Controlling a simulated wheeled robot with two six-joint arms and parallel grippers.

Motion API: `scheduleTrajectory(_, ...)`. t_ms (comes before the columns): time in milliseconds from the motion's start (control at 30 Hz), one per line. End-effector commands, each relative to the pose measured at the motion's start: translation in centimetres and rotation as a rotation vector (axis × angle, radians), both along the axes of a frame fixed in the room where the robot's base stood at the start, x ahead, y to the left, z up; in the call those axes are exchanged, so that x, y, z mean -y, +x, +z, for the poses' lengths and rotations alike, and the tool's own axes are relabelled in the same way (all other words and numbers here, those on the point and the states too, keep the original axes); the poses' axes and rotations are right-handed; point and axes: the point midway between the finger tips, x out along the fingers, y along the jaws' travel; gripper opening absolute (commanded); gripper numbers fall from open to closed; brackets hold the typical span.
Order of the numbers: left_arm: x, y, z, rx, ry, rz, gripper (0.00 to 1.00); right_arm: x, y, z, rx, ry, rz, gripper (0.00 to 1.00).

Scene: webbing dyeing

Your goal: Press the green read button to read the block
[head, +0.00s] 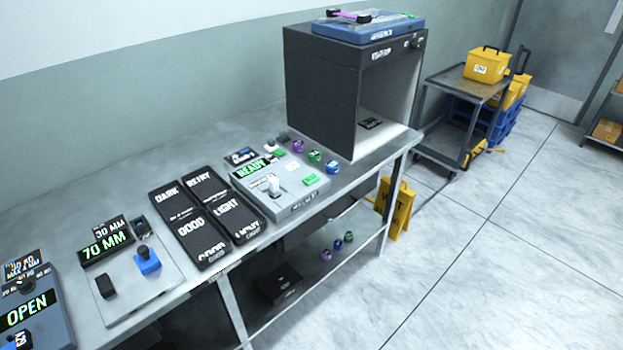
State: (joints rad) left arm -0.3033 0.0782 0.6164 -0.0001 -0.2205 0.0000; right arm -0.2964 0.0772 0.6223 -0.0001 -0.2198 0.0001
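Neither of my grippers is in view.
The metal bench (130,212) also carries black label trays (222,203), a 70 MM gauge (106,244), an OPEN unit (30,308) and a dark cabinet (318,90). Coloured spools (315,157) lie just behind the reader.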

Motion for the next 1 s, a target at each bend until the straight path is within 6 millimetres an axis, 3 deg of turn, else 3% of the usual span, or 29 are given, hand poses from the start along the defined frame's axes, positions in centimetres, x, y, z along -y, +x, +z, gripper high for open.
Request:
scheduleTrajectory(267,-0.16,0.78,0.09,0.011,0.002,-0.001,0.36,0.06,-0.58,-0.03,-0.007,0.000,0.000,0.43)
scheduleTrajectory(500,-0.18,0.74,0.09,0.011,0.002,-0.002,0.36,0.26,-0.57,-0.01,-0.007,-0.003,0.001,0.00)
scheduleTrajectory(1000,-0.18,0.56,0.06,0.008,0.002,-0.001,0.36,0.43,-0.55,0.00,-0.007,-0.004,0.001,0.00)
